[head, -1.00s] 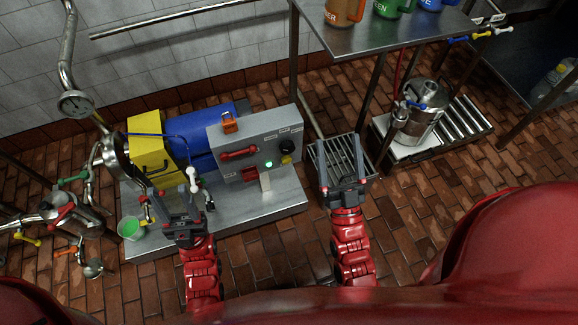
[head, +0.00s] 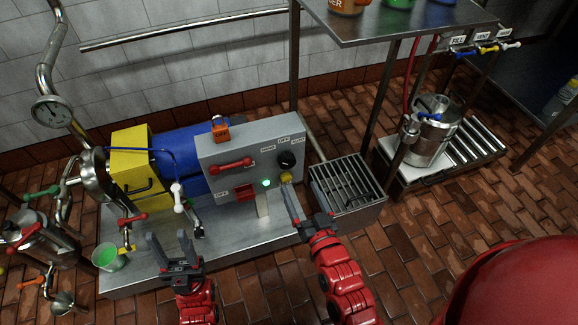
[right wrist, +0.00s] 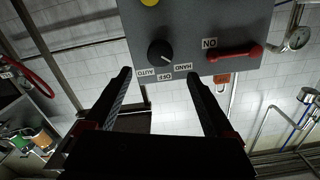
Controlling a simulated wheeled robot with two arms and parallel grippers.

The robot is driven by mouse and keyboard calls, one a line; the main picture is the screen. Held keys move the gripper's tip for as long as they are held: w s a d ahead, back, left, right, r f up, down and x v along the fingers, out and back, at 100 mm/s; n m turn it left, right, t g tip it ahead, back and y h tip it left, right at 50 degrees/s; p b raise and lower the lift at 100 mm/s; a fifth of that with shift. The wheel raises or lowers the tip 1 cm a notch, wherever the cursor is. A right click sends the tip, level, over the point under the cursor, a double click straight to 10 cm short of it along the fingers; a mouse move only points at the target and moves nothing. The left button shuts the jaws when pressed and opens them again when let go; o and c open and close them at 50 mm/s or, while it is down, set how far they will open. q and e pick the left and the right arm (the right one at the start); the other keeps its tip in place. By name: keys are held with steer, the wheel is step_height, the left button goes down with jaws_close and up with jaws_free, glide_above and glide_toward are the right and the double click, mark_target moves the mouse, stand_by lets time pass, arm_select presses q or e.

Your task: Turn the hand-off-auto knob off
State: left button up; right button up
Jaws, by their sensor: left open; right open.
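The black hand-off-auto knob (head: 286,159) sits at the upper right of the grey control panel (head: 222,159), with HAND, OFF and AUTO labels above it. In the right wrist view, which is upside down, the knob (right wrist: 160,53) has a pale mark pointing down and right, seemingly toward HAND. My right gripper (head: 290,195) is open and empty, below and in front of the knob. In the right wrist view its fingers (right wrist: 159,75) point toward the panel, apart from the knob. My left gripper (head: 168,235) is open and empty over the steel base's front edge.
The panel also carries a red handle (head: 231,164), a green light (head: 266,183), a yellow button (head: 286,178) and a red switch (head: 246,192). An orange padlock (head: 220,130) is on top. A slatted grate (head: 347,181) lies right; a green-filled cup (head: 108,257) stands left.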

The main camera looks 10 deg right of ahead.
mark_target(289, 164)
steer(key=w, duration=0.3)
steer(key=w+a+b, duration=0.1)
steer(key=w, duration=0.5)
steer(key=shift+w+a+b, duration=0.25)
steer(key=shift+b, duration=0.1)
steer(key=c, duration=1.4)
